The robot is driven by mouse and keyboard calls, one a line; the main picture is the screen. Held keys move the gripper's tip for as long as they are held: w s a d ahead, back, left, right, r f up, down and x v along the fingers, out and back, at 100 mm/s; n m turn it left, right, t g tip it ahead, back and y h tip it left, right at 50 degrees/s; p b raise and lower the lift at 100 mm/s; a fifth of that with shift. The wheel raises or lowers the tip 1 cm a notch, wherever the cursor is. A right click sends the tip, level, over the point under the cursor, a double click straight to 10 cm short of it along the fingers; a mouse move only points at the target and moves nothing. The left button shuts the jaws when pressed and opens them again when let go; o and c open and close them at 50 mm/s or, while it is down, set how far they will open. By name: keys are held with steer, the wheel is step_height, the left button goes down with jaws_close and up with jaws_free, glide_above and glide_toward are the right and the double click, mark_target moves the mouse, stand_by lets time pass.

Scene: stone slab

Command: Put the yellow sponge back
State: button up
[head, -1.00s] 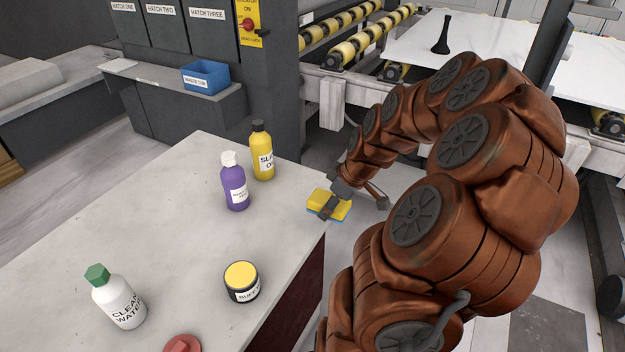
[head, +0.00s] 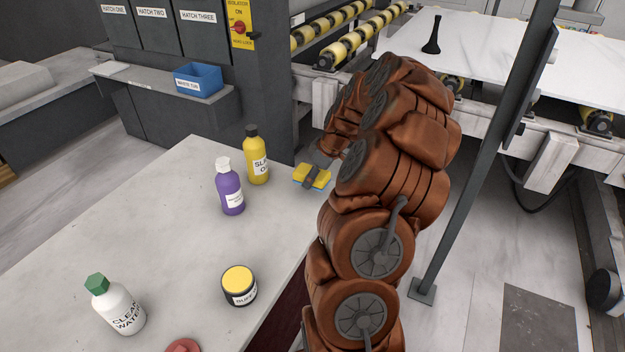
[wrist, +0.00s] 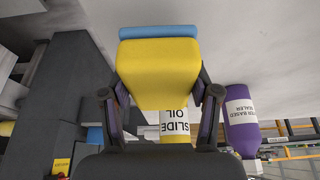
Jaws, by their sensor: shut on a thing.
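The yellow sponge (head: 321,179) has a blue layer on one face. In the head view it is at the far right corner of the stone-topped bench (head: 130,215), near the yellow slide oil bottle (head: 257,158). My gripper (head: 311,177) is shut on the sponge. In the wrist view the sponge (wrist: 158,70) sits between the two fingers, with its blue layer along the top. I cannot tell whether the sponge touches the bench. Part of it is hidden behind the gripper.
A purple bottle (head: 229,190) stands beside the slide oil. A black jar with a yellow lid (head: 239,285), a white clean water bottle (head: 120,308) and a red object (head: 183,346) are nearer on the bench. A blue waste tub (head: 198,79) sits on a shelf behind. The bench middle is clear.

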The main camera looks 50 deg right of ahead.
steer(key=shift+w+d, duration=0.5)
steer(key=shift+w, duration=0.2)
steer(key=shift+f+p, duration=0.5)
steer(key=shift+f, duration=1.35)
steer(key=shift+f, duration=0.2)
steer(key=o, duration=1.2)
steer(key=shift+r, duration=0.1)
steer(key=shift+r, duration=0.1)
